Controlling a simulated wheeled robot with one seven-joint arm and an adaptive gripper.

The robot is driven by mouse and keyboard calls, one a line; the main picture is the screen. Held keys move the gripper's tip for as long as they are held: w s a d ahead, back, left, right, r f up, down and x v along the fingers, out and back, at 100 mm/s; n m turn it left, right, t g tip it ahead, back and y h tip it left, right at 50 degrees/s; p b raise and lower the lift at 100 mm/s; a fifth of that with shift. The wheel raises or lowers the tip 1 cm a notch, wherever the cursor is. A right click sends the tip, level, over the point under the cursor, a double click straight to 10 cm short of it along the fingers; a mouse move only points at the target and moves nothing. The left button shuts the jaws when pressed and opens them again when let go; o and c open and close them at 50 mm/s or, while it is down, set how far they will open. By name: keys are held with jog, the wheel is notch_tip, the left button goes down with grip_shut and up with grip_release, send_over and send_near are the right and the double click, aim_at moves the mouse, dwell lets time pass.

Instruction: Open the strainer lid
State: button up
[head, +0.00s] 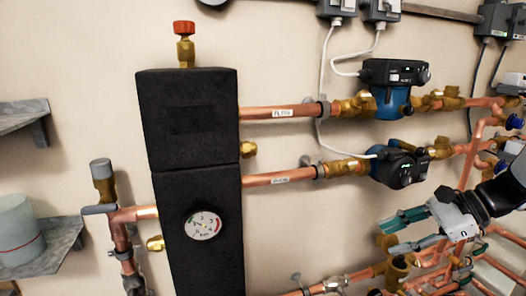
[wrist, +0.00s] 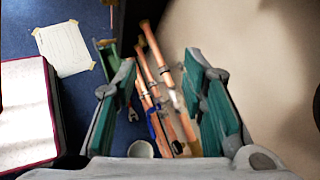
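My gripper (head: 392,236) is at the lower right of the head view, its teal-padded fingers spread and pointing left. It is open, with nothing held between the pads. In the wrist view the gripper (wrist: 152,62) also shows open, with copper pipes (wrist: 152,75) seen beyond the gap. A brass fitting (head: 399,268) sits on the lower copper pipework just below the fingers in the head view. I cannot tell for certain which brass part is the strainer or its lid, or whether the fingers touch any fitting.
Two pumps (head: 390,88) (head: 399,167) sit on the copper pipes above my gripper. A black insulated block (head: 190,130) with a gauge (head: 203,225) stands left. Dense copper pipework fills the lower right. The wall between is bare. A taped paper (wrist: 64,48) lies on the blue floor.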

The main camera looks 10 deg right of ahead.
jog(key=s+a+r+n+g+h, duration=0.25)
jog(key=s+a+n, duration=0.25)
jog(key=a, duration=0.3)
jog(key=s+a+r+n+g+h, duration=0.1)
jog(key=s+a+r+n+g, duration=0.3)
jog(key=a, duration=0.5)
jog(key=s+a+f+n+t+h, duration=0.15)
jog(key=s+n+h, duration=0.45)
jog(key=s+n, duration=0.65)
notch_tip(320, 180, up, 20)
jog(key=s+m+t+p, duration=0.1)
jog(key=t+p, duration=0.2)
jog(key=p, duration=1.6)
jog(key=shift+a+t, duration=0.15)
jog(key=shift+t, duration=0.25)
jog(key=shift+m+y, duration=0.25)
